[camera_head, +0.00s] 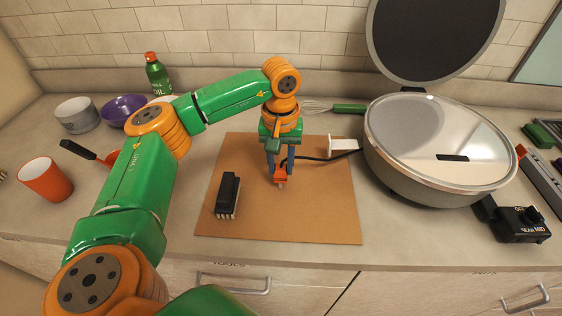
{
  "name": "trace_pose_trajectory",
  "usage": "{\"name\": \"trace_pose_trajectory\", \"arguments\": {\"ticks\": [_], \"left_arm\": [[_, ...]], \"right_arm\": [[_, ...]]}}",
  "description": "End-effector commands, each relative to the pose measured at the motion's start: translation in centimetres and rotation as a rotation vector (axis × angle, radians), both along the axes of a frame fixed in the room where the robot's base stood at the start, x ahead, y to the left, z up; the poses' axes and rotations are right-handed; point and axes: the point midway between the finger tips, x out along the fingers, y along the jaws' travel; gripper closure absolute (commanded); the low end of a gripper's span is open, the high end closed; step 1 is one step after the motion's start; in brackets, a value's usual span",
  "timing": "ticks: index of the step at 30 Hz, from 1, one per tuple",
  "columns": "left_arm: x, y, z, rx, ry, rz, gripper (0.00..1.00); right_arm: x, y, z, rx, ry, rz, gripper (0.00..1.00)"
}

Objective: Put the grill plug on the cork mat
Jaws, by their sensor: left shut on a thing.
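The cork mat (310,221) is a flat brown sheet lying on the counter in the middle of the view. My left gripper (280,168) points down over the mat. It is shut on a small orange plug (280,176), which I take for the grill plug, with a short tip pointing down. A black cord (318,158) runs from the plug to the right, towards the large round grill (440,150) with its glass lid. I cannot tell whether the plug touches the mat or hangs just above it. My right gripper is not in view.
A black brush (228,194) lies on the mat's left part. A white piece (344,145) and a whisk (347,108) are by the grill. A black control box (520,224) is at the right. An orange cup (46,179) and bowls stand at the left. The mat's front right is clear.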

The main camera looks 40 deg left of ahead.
Motion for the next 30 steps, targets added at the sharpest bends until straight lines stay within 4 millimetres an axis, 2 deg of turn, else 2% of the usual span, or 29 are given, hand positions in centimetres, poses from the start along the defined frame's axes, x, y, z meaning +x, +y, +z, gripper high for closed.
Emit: {"name": "trace_pose_trajectory", "arguments": {"ticks": [8, 9, 11, 12, 19, 23, 26, 30], "left_arm": [[0.0, 0.0, -0.4, -0.001, -0.001, 0.000, 1.00], [0.0, 0.0, -0.2, -0.001, -0.001, 0.000, 0.53], [0.0, -0.1, -0.2, -0.001, -0.001, 0.000, 0.37], [0.0, -0.1, -0.2, -0.001, -0.001, 0.000, 0.34], [0.0, -0.1, -0.2, -0.001, -0.001, 0.000, 0.34], [0.1, -0.1, 0.8, -0.002, -0.003, 0.000, 0.34], [0.1, -0.1, 2.9, -0.002, -0.007, 0.000, 0.34], [0.1, -0.1, 7.2, -0.002, -0.007, -0.001, 0.34]], "right_arm": [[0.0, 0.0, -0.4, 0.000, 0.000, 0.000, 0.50], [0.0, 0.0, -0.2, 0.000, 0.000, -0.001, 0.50], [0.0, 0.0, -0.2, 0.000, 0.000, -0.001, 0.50], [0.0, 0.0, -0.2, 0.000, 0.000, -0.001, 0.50], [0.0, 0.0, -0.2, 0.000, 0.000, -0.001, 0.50], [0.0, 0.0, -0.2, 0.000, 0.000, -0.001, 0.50], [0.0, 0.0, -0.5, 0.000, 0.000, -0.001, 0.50], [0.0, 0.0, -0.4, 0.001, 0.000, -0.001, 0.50]]}}
